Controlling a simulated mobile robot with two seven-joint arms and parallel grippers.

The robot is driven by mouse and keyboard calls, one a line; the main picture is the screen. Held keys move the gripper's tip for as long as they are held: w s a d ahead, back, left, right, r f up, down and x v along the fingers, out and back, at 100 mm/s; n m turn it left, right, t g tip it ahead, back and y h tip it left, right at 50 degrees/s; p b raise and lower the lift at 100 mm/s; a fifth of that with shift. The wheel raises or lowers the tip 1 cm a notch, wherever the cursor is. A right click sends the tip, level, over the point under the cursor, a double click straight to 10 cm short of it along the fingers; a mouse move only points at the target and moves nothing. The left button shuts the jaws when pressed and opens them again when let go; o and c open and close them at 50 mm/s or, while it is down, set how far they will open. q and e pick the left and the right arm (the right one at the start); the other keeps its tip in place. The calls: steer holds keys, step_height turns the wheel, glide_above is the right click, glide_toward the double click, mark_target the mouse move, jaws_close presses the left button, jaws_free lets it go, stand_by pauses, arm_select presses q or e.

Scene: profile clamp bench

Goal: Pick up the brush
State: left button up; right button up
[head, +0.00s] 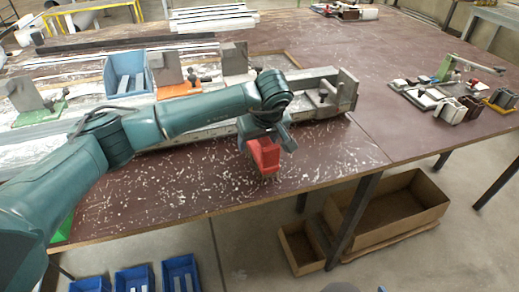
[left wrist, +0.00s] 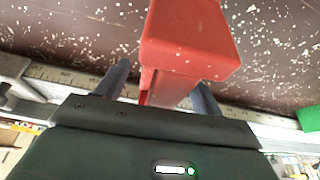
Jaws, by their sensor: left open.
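The brush (head: 264,155) shows as a red, block-shaped body near the front edge of the brown bench. In the left wrist view the red brush (left wrist: 190,40) reaches from the top middle down between the two dark fingers. My left gripper (head: 275,141) is open over the brush, with one finger on each side of it. The wrist view does not clearly show whether the fingers touch it. The brush's lower end and bristles are hard to make out. My right gripper is in neither view.
The bench top (head: 190,195) is strewn with pale chips. Behind the gripper lies a long metal rail with an end clamp (head: 340,92). A blue bin (head: 127,75) and grey clamp blocks stand left of it. Cardboard boxes (head: 395,215) lie below the bench.

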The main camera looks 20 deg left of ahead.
arm_select(q)
steer(key=shift+f+b, duration=0.25)
steer(key=shift+b, duration=0.05)
stand_by(0.4)
steer(key=shift+c, duration=0.4)
steer(key=c, duration=1)
